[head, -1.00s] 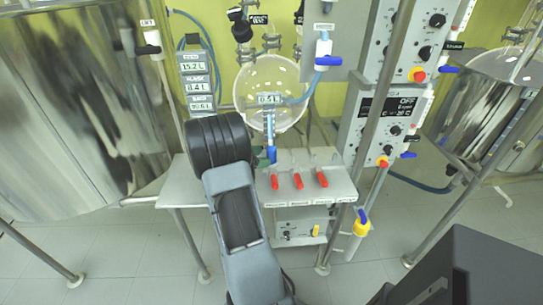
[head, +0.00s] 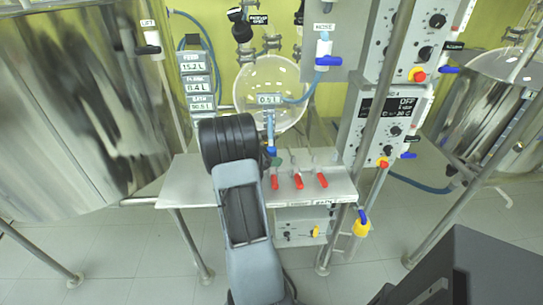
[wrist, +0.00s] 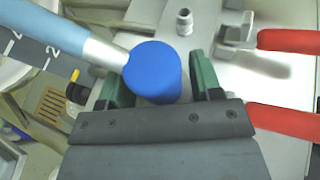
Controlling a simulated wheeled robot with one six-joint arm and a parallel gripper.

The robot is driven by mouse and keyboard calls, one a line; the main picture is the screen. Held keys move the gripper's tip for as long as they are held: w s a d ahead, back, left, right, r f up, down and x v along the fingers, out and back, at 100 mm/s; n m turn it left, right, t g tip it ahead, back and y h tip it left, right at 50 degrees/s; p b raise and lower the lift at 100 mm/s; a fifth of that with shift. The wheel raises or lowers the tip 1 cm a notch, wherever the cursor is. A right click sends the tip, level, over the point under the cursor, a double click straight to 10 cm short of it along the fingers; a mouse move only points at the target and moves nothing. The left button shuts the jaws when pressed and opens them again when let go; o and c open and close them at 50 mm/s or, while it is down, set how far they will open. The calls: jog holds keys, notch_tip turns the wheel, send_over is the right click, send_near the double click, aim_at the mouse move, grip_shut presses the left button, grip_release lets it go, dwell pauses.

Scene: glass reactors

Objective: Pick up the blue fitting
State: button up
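The blue fitting (wrist: 152,72) sits between the two green fingers of my gripper (wrist: 157,82) in the wrist view. The fingers are spread, with a visible gap between the fitting and the right finger; the left finger is close beside it. The fitting is on the end of a light blue tube (wrist: 60,30). In the head view the fitting (head: 271,151) shows at the lower end of the tube under the round glass vessel (head: 283,80), just above the metal shelf. My arm hides most of the gripper there.
The metal shelf (head: 190,190) carries several red-handled valves (head: 298,181) to the right of the fitting. Red handles (wrist: 285,40) lie close to the right finger in the wrist view. A control box (head: 370,125) and posts stand to the right. A large steel vessel (head: 80,100) stands left.

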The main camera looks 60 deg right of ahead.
jog(key=c, duration=0.3)
jog(key=shift+r, duration=0.1)
